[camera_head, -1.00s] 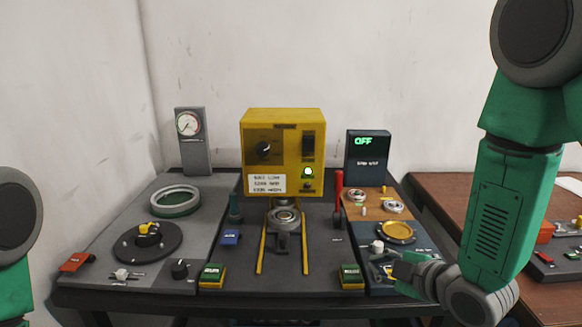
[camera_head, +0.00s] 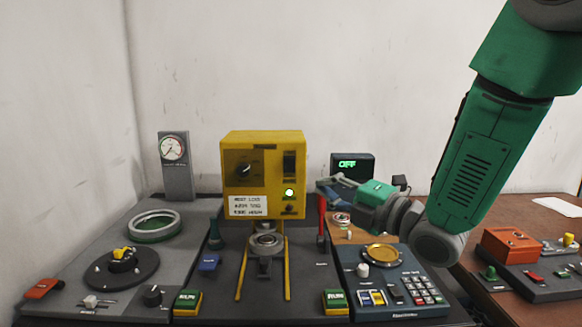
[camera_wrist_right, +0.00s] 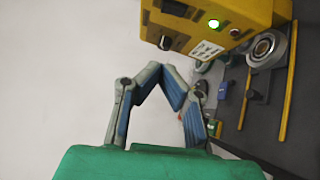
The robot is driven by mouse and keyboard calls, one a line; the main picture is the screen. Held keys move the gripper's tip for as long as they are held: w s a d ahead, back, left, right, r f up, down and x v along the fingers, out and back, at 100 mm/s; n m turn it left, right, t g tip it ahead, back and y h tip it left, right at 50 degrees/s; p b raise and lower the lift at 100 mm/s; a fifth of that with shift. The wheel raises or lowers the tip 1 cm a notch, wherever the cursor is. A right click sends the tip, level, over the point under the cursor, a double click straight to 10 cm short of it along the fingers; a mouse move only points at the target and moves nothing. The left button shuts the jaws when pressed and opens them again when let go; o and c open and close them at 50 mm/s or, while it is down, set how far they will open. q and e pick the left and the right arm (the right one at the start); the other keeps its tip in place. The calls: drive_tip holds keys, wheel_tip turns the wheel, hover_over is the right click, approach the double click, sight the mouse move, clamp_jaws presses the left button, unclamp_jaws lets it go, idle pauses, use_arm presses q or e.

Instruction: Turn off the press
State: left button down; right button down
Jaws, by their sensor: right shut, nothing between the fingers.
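The yellow press (camera_head: 262,150) stands in the middle of the bench. Its front has a black knob (camera_head: 244,170), a black switch (camera_head: 289,166), a lit green lamp (camera_head: 289,193) and a small dark knob below it. The press also shows at the top of the right wrist view (camera_wrist_right: 200,12), with the green lamp lit (camera_wrist_right: 214,23). My right gripper (camera_head: 328,184) is shut and empty, just right of the press front at about lamp height. Its fingers (camera_wrist_right: 172,88) meet in the wrist view, apart from the press in the picture. My left gripper is out of view.
A red lever (camera_head: 321,215) stands below my right gripper. A dark display (camera_head: 352,163) reading OFF is behind it. A scale panel with a gold dish (camera_head: 382,254) is at right. Two green buttons (camera_head: 187,300) (camera_head: 335,299) sit at the front. A gauge (camera_head: 174,150) stands at left.

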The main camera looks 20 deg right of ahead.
approach(287, 161)
drive_tip(key=w+a, duration=0.3)
drive_tip(key=a, duration=0.1)
drive_tip(key=w, duration=0.3)
drive_tip(key=shift+a+r, duration=0.1)
drive_tip(key=shift+r, duration=0.1)
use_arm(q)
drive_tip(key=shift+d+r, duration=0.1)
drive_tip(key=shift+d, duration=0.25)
use_arm(e)
drive_tip(key=shift+w+d, duration=0.1)
drive_tip(key=shift+d, duration=0.35)
drive_tip(key=shift+w, duration=0.1)
drive_tip(key=shift+w+d+r, duration=0.1)
drive_tip(key=shift+w+r, duration=0.05)
drive_tip(key=shift+r, duration=0.1)
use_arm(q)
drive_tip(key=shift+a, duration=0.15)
use_arm(e)
drive_tip(key=shift+a, duration=0.2)
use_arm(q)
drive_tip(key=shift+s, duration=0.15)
use_arm(e)
drive_tip(key=shift+f, duration=0.1)
